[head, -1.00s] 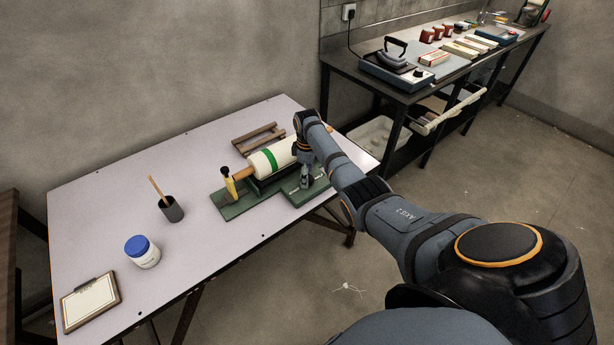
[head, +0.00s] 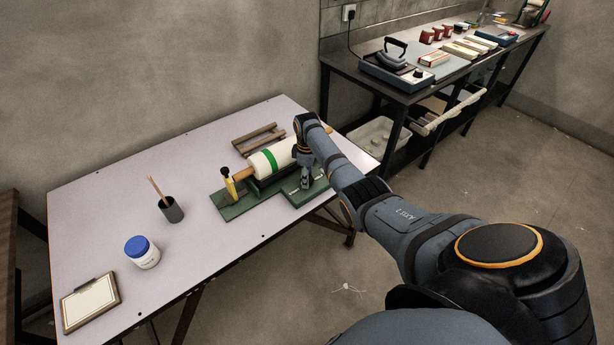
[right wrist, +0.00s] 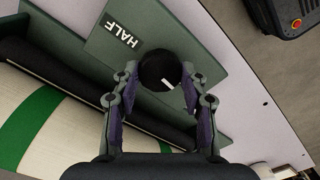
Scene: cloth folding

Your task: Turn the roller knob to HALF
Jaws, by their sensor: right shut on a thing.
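The black round roller knob (right wrist: 158,68) shows in the right wrist view, with a short white mark on its lower right part. A HALF label (right wrist: 123,35), white on black, lies on the green plate up and left of the knob. My right gripper (right wrist: 160,78) has one finger on each side of the knob and is shut on it. In the head view my right gripper (head: 306,182) points down at the near right of the green roller stand (head: 238,206) and hides the knob. The cream roller (head: 262,163) has a green band. My left gripper is not in view.
A wooden rack (head: 258,138) lies behind the roller. A dark cup (head: 172,210) with sticks, a blue-lidded jar (head: 141,252) and a clipboard (head: 90,302) stand to the left on the table. A bench (head: 350,62) with an iron (head: 396,58) is at the back right.

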